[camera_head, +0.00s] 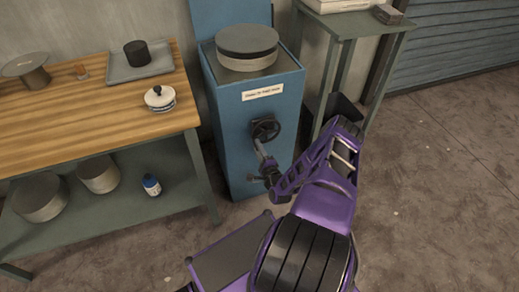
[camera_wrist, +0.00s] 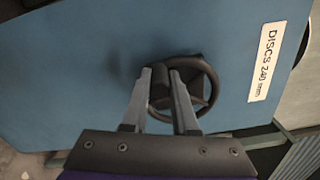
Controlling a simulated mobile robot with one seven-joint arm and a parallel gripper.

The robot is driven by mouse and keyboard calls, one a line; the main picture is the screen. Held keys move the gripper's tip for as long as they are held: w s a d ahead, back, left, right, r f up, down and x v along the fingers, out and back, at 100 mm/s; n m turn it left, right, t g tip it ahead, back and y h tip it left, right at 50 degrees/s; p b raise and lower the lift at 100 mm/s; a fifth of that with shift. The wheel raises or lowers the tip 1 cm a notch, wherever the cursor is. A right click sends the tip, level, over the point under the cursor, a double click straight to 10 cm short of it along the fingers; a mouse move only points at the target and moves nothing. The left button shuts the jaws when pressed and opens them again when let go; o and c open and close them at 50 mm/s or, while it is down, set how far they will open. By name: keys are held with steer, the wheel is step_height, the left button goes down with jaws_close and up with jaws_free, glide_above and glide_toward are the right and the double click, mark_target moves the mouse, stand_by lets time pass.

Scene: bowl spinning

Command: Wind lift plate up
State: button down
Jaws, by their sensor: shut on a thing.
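The lift plate (camera_head: 247,42) is a round dark disc with a paler side, on top of a blue cabinet (camera_head: 228,110). A dark handwheel (camera_head: 265,130) is mounted on the cabinet's front face. In the wrist view the handwheel (camera_wrist: 211,84) shows as a spoked ring with a dark handle knob (camera_wrist: 160,90) at its left side. My gripper (camera_wrist: 160,78) is shut on this knob, with a finger on either side of it. In the head view my gripper (camera_head: 264,160) reaches the wheel from below. The fingertips are small in that view.
A wooden-topped workbench (camera_head: 80,118) stands left, with a grey tray (camera_head: 165,66), a black cylinder (camera_head: 137,53) and a small white pot (camera_head: 160,97). A side table (camera_head: 365,22) stands right of the cabinet. A white label (camera_wrist: 264,62) is on the cabinet. Floor is clear at right.

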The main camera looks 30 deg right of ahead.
steer(key=shift+a+r+m, duration=0.15)
steer(key=shift+r+m, duration=0.3)
steer(key=shift+m, duration=0.55)
steer(key=c, duration=0.7)
jaws_free()
steer(key=p+v, duration=0.1)
steer(key=v, duration=1.6)
steer(key=shift+s+a+r, duration=0.1)
steer(key=shift+s+a, duration=0.05)
steer(key=shift+s, duration=0.05)
